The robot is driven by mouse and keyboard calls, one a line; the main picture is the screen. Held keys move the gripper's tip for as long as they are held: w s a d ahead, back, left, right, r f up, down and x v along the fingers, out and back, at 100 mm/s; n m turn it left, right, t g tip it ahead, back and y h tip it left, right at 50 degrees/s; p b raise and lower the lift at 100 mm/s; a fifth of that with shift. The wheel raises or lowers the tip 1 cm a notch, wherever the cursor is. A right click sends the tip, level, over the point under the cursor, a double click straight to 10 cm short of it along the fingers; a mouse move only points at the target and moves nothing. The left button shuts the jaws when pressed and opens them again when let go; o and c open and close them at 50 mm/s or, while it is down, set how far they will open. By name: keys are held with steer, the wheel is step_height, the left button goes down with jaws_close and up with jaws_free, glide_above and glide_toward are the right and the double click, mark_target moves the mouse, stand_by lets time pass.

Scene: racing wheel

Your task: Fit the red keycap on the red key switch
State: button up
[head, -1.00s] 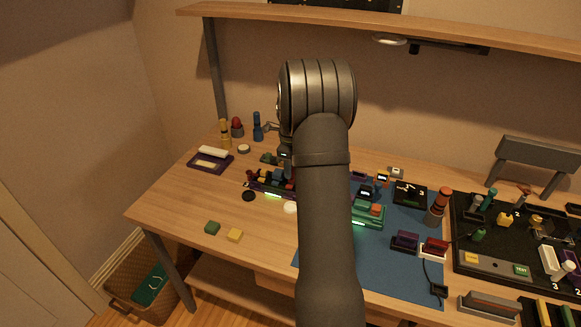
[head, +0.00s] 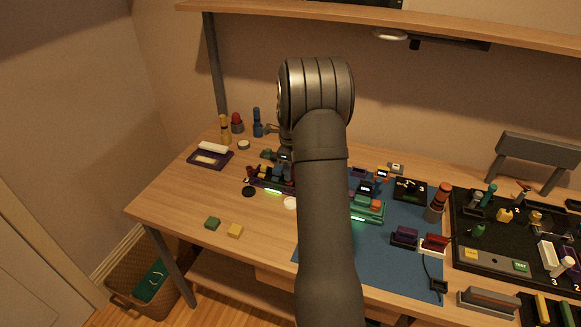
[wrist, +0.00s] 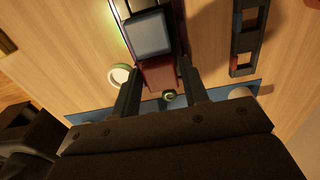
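The red keycap (wrist: 159,73) shows in the wrist view between the two fingers of my gripper (wrist: 160,72), which lie close along its sides. My gripper appears shut on it. A blue-grey keycap (wrist: 148,34) sits just ahead of it on the purple-edged key base. In the head view the key base (head: 268,186), with its green-lit edge, stands left of my arm. My arm hides part of it. I cannot make out the red key switch; it may be under the red keycap. The gap below the cap cannot be judged.
A dark tray (wrist: 236,40) with a red piece lies right in the wrist view. A white round piece (head: 290,203) and a black disc (head: 249,191) lie near the base.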

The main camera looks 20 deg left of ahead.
steer(key=shift+o, duration=1.3)
step_height(320, 180, up, 17)
steer(key=shift+r, duration=0.2)
step_height(320, 180, down, 17)
steer(key=shift+f, duration=0.2)
steer(key=shift+r, duration=0.15)
